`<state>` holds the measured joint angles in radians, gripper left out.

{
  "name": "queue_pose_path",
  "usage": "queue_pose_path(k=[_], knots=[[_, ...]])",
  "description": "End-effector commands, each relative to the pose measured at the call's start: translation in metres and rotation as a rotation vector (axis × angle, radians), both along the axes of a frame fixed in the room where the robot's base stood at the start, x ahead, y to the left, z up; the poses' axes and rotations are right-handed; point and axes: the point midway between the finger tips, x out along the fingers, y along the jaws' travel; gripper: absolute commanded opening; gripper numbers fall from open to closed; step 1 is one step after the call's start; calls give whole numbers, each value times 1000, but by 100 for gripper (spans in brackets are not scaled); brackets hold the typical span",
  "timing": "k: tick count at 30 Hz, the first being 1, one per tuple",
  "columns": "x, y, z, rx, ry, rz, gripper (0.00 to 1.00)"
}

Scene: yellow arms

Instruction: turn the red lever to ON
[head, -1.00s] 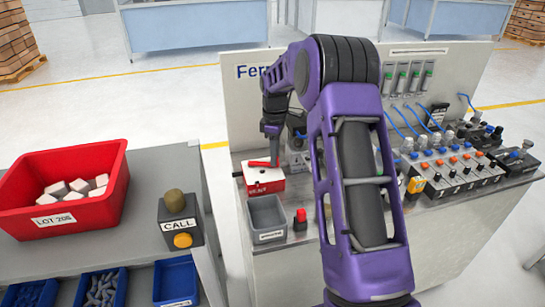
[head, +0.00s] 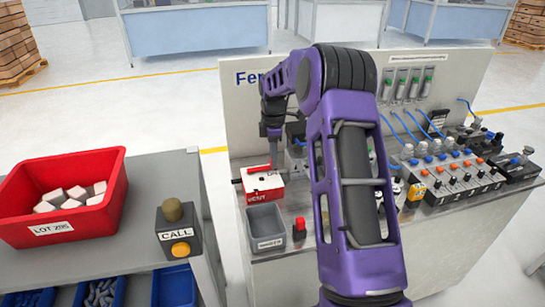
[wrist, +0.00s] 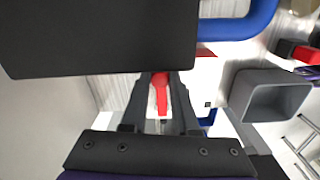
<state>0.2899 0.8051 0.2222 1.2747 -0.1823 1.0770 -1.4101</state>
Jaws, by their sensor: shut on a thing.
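The red lever (head: 259,168) is on top of a red and white box (head: 264,188) marked "VENT", at the left end of the workbench. My gripper (head: 273,162) points down at the lever from above. In the wrist view the lever (wrist: 161,92) lies between the two dark fingers, and the gripper is shut on it. My wrist hides part of the lever in the head view. No ON marking is legible in either view.
A grey bin (head: 266,228) and a red button (head: 299,227) stand just in front of the box. An upright panel (head: 240,120) rises behind. Valves and hoses (head: 450,170) fill the bench's right side. A red crate (head: 100,225) sits on the left table.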

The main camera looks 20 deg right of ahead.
Motion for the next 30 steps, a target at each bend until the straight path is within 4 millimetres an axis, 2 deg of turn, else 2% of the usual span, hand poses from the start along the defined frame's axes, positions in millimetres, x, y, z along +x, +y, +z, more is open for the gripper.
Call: queue_pose_path(k=[5,6,10,18,22,26,30], knots=[[1,0,0,0,-5,1,0],[1,0,0,0,-5,1,35],[1,0,0,0,-4,0,58],[1,0,0,1,-2,0,58],[1,0,7,0,-4,-1,58],[1,0,27,0,-6,-1,58],[1,0,61,0,-7,0,58]])
